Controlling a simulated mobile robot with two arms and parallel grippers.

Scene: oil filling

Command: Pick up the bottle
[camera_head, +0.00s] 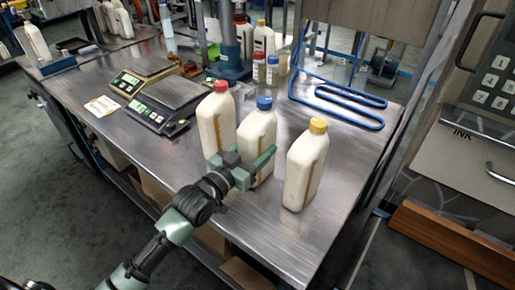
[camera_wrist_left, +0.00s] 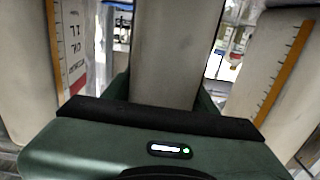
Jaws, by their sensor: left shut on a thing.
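Three cream bottles stand upright in a row on the metal table. The red-capped bottle (camera_head: 216,122) is at the left, the blue-capped bottle (camera_head: 260,130) in the middle and the yellow-capped bottle (camera_head: 305,168) at the right. My left gripper (camera_head: 257,160) is shut on the blue-capped bottle, with its fingers around the lower middle of the body. In the left wrist view the held bottle (camera_wrist_left: 177,50) rises between the fingers (camera_wrist_left: 165,95). A neighbouring bottle with a measuring strip shows on each side there. The right gripper is not in view.
The metal table (camera_head: 240,225) is clear in front of the bottles. Two scales (camera_head: 165,105) stand to the left. A blue coiled tube (camera_head: 345,105) lies behind right. Small bottles (camera_head: 268,70) and a blue-based stand (camera_head: 230,65) are behind.

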